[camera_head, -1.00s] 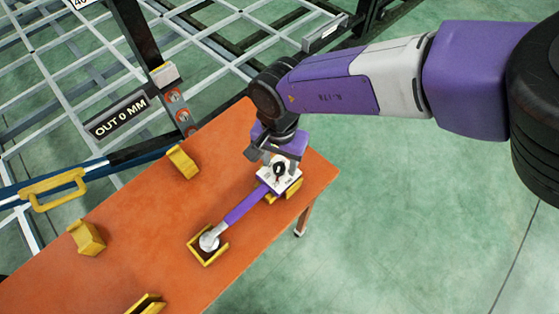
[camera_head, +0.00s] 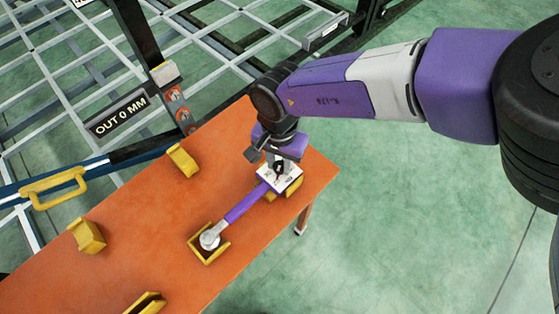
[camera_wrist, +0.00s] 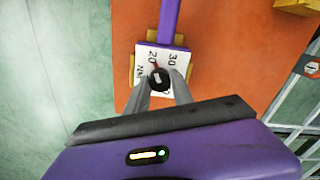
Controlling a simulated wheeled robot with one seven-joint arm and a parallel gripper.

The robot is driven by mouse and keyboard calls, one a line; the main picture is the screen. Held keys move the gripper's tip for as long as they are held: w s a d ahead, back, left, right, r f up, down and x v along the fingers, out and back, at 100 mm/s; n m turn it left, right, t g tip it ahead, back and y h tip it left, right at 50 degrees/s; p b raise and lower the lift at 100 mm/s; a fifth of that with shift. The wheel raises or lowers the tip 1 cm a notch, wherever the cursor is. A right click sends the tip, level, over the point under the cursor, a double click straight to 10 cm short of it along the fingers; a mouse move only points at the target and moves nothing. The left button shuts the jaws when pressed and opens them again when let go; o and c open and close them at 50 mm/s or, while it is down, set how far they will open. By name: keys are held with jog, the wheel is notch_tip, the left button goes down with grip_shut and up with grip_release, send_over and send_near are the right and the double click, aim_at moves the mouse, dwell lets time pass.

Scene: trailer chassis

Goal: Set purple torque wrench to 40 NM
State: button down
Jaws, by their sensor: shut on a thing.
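The purple torque wrench (camera_head: 245,203) lies on the orange table, its silver round head (camera_head: 209,240) in a yellow cradle. At its other end is a white square dial plate (camera_head: 290,180) with a black knob. The wrist view shows the plate (camera_wrist: 145,56) with the printed numbers 20 and 30; other marks are partly hidden by my fingers. A small red pointer by the black knob (camera_wrist: 159,79) points near the 20. My gripper (camera_wrist: 160,84) is shut on the knob from above; it also shows in the head view (camera_head: 279,168).
Several yellow holders, such as one at the left (camera_head: 88,236), stand on the orange table (camera_head: 130,245). A dark post with an "OUT 0 MM" sign (camera_head: 117,113) and the grey chassis frame lie behind. Green floor at right is clear.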

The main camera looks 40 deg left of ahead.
jog(key=m+b, duration=0.1)
jog(key=m, duration=0.5)
jog(key=shift+b, duration=0.35)
jog(key=m+b, duration=0.1)
jog(key=m, duration=0.5)
jog(key=shift+b, duration=0.3)
jog(key=m+b, duration=0.1)
jog(key=m, duration=0.4)
jog(key=shift+m, duration=0.4)
jog(key=m+b, duration=0.1)
jog(key=m, duration=0.4)
jog(key=shift+m, duration=0.3)
jog(key=c, duration=1.1)
grip_release()
